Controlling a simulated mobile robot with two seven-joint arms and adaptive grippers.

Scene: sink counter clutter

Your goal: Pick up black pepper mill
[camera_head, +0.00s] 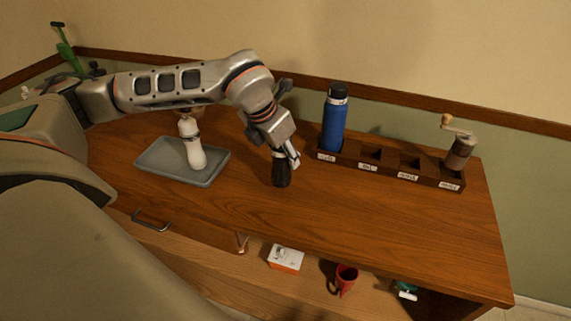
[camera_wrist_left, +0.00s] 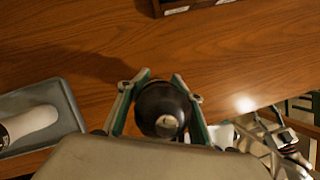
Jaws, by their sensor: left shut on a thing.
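The black pepper mill (camera_head: 281,174) stands upright on the wooden counter, between the grey tray and the compartment rack. In the left wrist view its dark rounded top with a metal knob (camera_wrist_left: 163,112) sits between the two fingers. My left gripper (camera_head: 285,157) comes down on it from above and is shut on its upper part. The same gripper (camera_wrist_left: 158,100) shows a finger on each side of the mill in the left wrist view. I cannot tell whether the mill's base touches the counter.
A grey tray (camera_head: 150,174) holding a white bottle-like thing (camera_head: 194,153) is to the left. A dark rack (camera_head: 388,176) with labelled compartments holds a blue bottle (camera_head: 334,125) and a hand grinder (camera_head: 460,150). A red mug (camera_head: 346,278) and a white-orange box (camera_head: 286,259) are below.

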